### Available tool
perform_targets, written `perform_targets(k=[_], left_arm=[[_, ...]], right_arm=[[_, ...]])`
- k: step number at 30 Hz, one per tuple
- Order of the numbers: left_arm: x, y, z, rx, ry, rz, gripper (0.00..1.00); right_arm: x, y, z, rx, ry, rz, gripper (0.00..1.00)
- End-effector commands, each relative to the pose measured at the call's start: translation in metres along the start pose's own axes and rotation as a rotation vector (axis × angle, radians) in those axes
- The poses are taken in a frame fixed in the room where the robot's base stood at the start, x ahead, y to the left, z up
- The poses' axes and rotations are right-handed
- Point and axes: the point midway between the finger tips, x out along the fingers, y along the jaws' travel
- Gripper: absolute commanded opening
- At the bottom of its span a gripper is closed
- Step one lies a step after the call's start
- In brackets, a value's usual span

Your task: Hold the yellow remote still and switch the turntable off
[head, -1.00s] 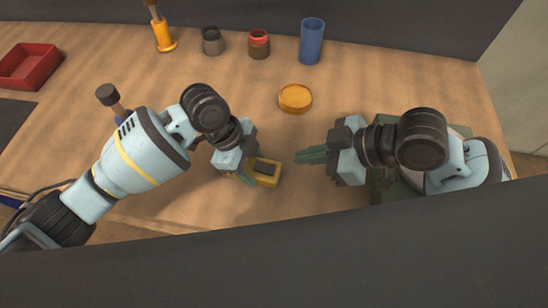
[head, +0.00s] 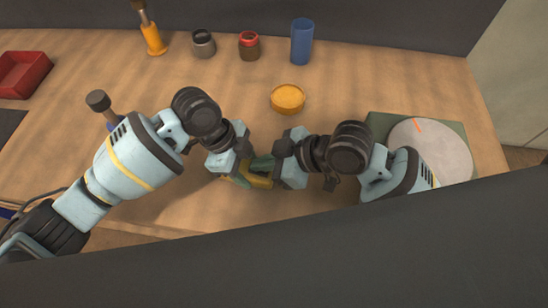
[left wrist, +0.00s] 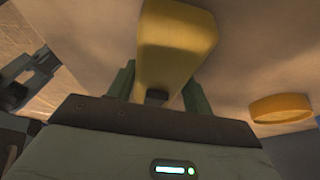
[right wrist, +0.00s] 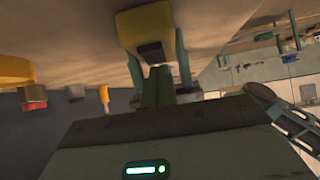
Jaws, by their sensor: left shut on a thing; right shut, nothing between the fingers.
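The yellow remote (head: 259,182) is at the table's front middle, between my two grippers. My left gripper (head: 242,178) is shut on it; in the left wrist view the remote (left wrist: 178,45) sits between the two green fingers. My right gripper (head: 263,163) is shut and empty, its fingertips at the remote. In the right wrist view the closed fingers (right wrist: 155,85) point at the dark patch on the yellow remote (right wrist: 146,24); I cannot tell whether they touch. The turntable (head: 440,150), a grey disc with an orange mark on a green base, is at the right, partly behind my right arm.
An orange round dish (head: 288,98) lies behind the grippers. A blue cup (head: 302,42), a red-topped jar (head: 249,47), a grey jar (head: 203,44) and an orange-based tool (head: 153,38) stand at the back. A red tray (head: 24,75) is far left.

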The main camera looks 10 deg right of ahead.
Motion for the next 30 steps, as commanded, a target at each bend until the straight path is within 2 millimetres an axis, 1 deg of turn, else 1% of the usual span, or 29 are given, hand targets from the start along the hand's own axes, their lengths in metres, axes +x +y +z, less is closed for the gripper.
perform_targets(k=[12, 15, 23, 30], left_arm=[[0.001, 0.000, 0.001, -0.001, -0.002, 0.001, 0.22], [0.001, 0.000, 0.001, -0.001, -0.002, 0.001, 0.22], [0.001, 0.000, 0.001, -0.001, -0.001, 0.001, 0.22], [0.001, 0.000, 0.001, -0.001, -0.001, 0.001, 0.22]], right_arm=[[0.003, 0.000, 0.001, 0.000, 0.000, 0.000, 0.00], [0.008, 0.000, 0.003, -0.001, -0.001, 0.000, 0.00], [0.007, 0.000, 0.003, 0.001, -0.002, 0.000, 0.00], [0.004, 0.000, 0.010, 0.002, -0.005, 0.000, 0.00]])
